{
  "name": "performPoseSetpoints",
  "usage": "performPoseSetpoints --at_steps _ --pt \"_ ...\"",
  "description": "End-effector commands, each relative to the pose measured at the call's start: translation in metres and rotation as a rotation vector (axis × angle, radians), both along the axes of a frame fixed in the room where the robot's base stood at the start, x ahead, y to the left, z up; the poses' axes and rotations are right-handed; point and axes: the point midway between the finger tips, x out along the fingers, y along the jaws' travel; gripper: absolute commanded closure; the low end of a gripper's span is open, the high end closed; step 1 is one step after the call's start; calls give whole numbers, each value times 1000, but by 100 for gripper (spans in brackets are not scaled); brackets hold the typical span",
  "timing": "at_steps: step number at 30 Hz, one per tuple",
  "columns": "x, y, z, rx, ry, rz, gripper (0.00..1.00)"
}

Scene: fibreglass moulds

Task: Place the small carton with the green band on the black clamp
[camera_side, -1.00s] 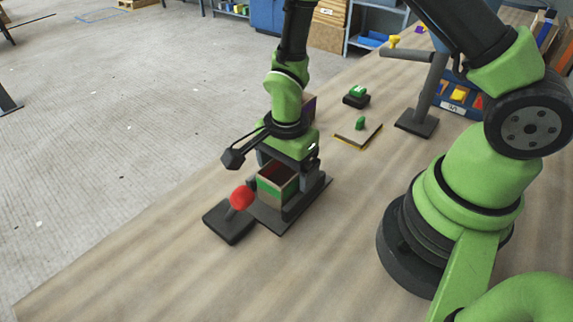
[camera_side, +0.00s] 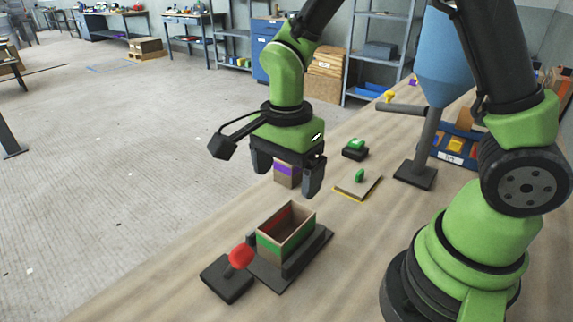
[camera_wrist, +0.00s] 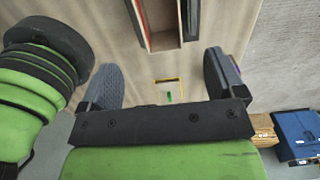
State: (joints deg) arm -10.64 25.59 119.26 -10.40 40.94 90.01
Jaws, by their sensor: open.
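The small open-topped carton (camera_side: 270,246) has a green band and a red inner wall. It stands upright on the black clamp (camera_side: 318,246), between its low jaws. In the wrist view the carton (camera_wrist: 162,40) shows at the top edge, partly cut off, with dark clamp parts beside it. My gripper (camera_side: 287,183) is open and empty above the carton, clear of it. In the wrist view both fingers of my gripper (camera_wrist: 163,85) are wide apart with nothing between them.
A red-knobbed lever (camera_side: 240,256) on a black base stands just left of the clamp. Behind my gripper is a carton with a purple band (camera_side: 287,171). A small board with a green piece (camera_side: 359,176), a black-and-green item (camera_side: 355,148) and a post stand (camera_side: 415,175) lie farther back.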

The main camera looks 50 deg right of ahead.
Motion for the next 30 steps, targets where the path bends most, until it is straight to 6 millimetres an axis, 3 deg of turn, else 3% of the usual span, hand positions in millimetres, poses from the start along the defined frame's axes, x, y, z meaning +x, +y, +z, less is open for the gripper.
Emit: performPoseSetpoints --at_steps 5,8,15,18,24,30 --pt "-2 -1 19 8 -22 33 11" --pt "-8 -5 42 25 -81 131 11" --pt "-51 -18 115 15 -341 570 11" --pt "-74 -21 135 -35 -452 763 11" --pt "-109 -23 153 -163 -607 1055 11" --pt "-122 -23 157 -226 -656 1167 11"
